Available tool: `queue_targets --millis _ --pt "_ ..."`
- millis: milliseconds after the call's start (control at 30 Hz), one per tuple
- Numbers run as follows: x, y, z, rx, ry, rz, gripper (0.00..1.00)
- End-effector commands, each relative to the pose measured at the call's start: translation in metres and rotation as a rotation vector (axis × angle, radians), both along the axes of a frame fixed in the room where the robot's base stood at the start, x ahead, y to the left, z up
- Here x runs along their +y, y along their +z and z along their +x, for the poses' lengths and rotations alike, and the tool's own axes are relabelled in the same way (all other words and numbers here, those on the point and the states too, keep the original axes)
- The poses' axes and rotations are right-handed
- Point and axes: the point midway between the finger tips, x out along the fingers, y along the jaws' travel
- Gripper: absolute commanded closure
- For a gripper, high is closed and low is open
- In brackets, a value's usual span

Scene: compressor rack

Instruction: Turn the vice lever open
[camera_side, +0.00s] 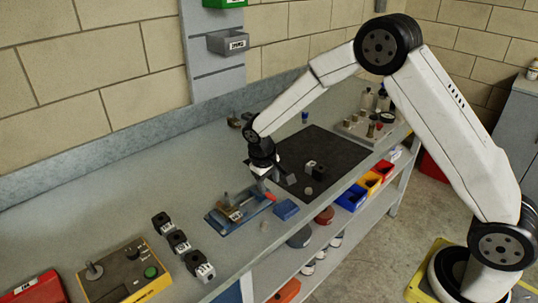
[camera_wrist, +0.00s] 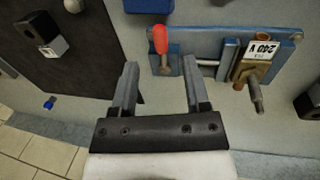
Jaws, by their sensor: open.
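The blue vice (camera_side: 235,210) lies on the grey bench, left of the black mat. Its lever has a red handle (camera_side: 271,196) at the vice's right end; in the wrist view the red handle (camera_wrist: 160,40) stands at the left end of the vice's blue base (camera_wrist: 284,42). A brass-coloured part with a "240 V" label (camera_wrist: 254,62) sits in the vice jaws. My gripper (camera_wrist: 158,75) is open, with nothing between its fingers. It hangs just beside the lever; in the wrist view the red handle lies beyond the fingertips. Whether a finger touches the lever cannot be told.
Several black blocks (camera_side: 178,241) stand to the left, near a yellow-edged control box (camera_side: 124,271). The black mat (camera_side: 335,150) carries a few small parts. Bare bench lies behind the vice.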

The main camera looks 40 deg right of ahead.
Motion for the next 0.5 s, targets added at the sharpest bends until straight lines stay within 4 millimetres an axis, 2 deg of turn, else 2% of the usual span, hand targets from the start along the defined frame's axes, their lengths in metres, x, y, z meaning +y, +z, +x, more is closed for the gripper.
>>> queue_targets --millis 200,500 --pt "-0.005 -0.028 -0.001 0.003 -0.001 0.000 0.40" --pt "-0.010 -0.048 0.000 -0.001 0.000 0.000 0.40"
